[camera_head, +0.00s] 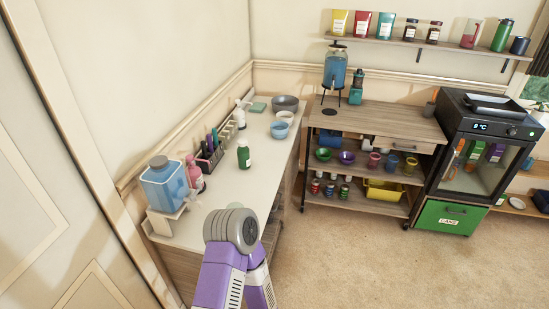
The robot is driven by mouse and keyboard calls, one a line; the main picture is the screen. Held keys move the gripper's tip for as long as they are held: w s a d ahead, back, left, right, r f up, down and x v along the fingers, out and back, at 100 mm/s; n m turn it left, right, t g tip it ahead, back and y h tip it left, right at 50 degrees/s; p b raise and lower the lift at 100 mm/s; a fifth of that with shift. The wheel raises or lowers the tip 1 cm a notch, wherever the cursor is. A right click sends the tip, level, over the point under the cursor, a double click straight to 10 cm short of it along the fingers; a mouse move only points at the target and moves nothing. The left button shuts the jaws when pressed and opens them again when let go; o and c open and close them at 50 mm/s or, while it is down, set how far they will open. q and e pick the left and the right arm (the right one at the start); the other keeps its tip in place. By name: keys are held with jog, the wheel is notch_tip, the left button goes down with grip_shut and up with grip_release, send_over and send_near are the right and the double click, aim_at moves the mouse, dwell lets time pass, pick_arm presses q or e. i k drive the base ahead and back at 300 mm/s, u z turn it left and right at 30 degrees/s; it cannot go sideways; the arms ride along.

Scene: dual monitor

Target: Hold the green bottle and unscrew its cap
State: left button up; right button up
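A small green bottle (243,155) with a pale cap and a white label stands upright on the white counter (215,196), near its right edge. The cap sits on top of the bottle. A taller green bottle (502,35) stands on the wall shelf at the upper right. A purple and grey part of my arm rises from the bottom, in front of the counter and apart from the small green bottle. I see no fingers of either gripper.
A blue dispenser (163,187), a pink bottle (194,174) and a marker holder (208,159) stand left of the small bottle. Bowls (285,104) sit at the counter's far end. A wooden cart (380,122) and a black fridge (487,145) stand right. The carpet is clear.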

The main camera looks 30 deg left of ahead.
aim_at(245, 161)
jog(key=z, duration=0.1)
jog(key=i, duration=2.8)
jog(key=u, duration=1.7)
